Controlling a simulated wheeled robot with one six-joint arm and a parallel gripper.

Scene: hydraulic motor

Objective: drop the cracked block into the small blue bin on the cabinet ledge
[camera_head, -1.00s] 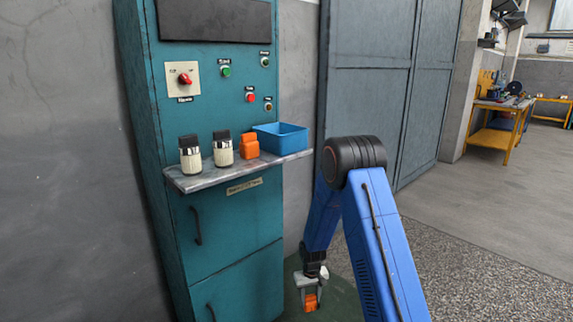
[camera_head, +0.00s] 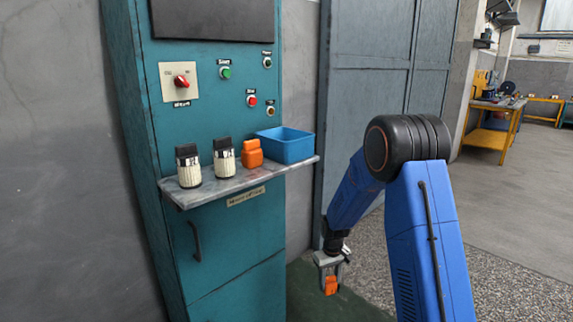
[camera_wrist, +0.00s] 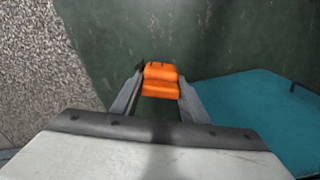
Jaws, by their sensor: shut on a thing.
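My gripper (camera_head: 330,278) is shut on an orange block (camera_head: 331,286), low and to the right of the cabinet, below the ledge height. In the wrist view the orange block (camera_wrist: 160,79) sits between the two fingertips; I cannot make out a crack on it. The small blue bin (camera_head: 286,146) stands at the right end of the cabinet ledge (camera_head: 232,185). Its inside is mostly hidden by its near wall. A second orange block (camera_head: 251,154) stands on the ledge just left of the bin.
Two cream containers with black caps (camera_head: 188,166) and (camera_head: 224,157) stand on the ledge, left of the second block. The teal cabinet (camera_head: 240,235) has a handle below the ledge and buttons above it. Grey doors (camera_head: 365,90) stand behind.

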